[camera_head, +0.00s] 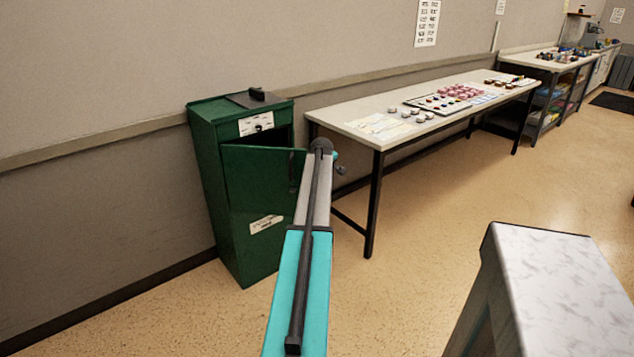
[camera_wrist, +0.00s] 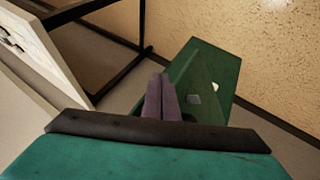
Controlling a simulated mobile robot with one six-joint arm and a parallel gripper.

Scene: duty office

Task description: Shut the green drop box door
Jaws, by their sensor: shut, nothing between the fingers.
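The green drop box (camera_head: 215,185) stands against the wall, left of the long table in the head view. Its door (camera_head: 262,195) is partly open, swung outward, with a dark gap above and beside it.
The long table (camera_head: 352,126) with several small items stands right of the box, its black leg (camera_head: 374,205) near my arm. A marbled white top (camera_head: 560,280) is at the front right. Open floor (camera_head: 425,205) lies between them.

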